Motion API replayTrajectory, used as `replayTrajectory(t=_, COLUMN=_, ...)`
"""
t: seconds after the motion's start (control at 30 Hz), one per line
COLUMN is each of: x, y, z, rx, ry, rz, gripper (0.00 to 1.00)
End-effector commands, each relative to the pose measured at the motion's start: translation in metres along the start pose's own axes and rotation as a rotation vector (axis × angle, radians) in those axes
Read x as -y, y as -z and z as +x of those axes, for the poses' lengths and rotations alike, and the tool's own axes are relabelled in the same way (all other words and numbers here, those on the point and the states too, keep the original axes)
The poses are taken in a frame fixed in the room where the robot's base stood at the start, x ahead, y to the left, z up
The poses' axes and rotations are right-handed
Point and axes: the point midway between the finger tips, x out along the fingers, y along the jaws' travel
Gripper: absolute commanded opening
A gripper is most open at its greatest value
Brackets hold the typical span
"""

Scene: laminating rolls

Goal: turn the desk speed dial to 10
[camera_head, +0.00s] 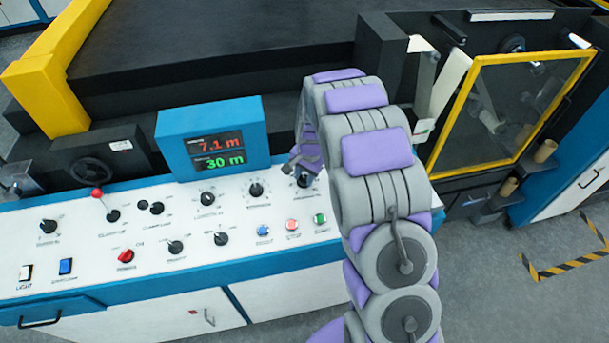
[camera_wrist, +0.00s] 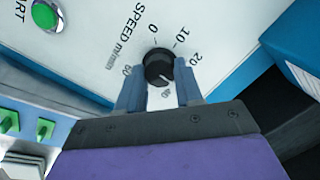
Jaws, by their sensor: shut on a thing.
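The speed dial (camera_wrist: 158,64) is a round black knob on the white panel. It is printed "SPEED m/min", with 0, 10 and 20 legible around it. In the wrist view my gripper (camera_wrist: 159,82) has its two blue-grey fingers on either side of the knob, closed on it. The knob's pointer is too small to read surely. In the head view my gripper (camera_head: 305,168) is down at the right part of the desk, over the speed dial (camera_head: 304,181), which it partly hides.
The white control desk (camera_head: 100,260) carries several other knobs, a red-topped lever (camera_head: 97,194) and coloured buttons (camera_head: 292,225) close to my arm. A blue display box (camera_head: 212,137) reading 7.1 m and 30 m stands left of my gripper. A yellow-framed guard (camera_head: 510,115) is at the right.

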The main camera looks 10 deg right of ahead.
Motion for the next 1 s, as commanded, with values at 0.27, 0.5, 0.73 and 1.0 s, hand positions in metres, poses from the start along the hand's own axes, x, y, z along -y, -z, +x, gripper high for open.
replayTrajectory(t=0.27, x=0.0003, y=-0.0015, z=0.0002, rx=0.003, ry=-0.003, rz=-0.019, gripper=0.05)
replayTrajectory(t=0.5, x=0.0006, y=-0.0017, z=-0.0004, rx=0.004, ry=-0.016, rz=-0.125, gripper=0.05)
replayTrajectory(t=0.73, x=0.0012, y=-0.0025, z=-0.0008, rx=0.004, ry=-0.040, rz=-0.317, gripper=0.05)
replayTrajectory(t=1.0, x=0.0007, y=-0.0029, z=-0.0006, rx=0.005, ry=-0.072, rz=-0.571, gripper=0.05)
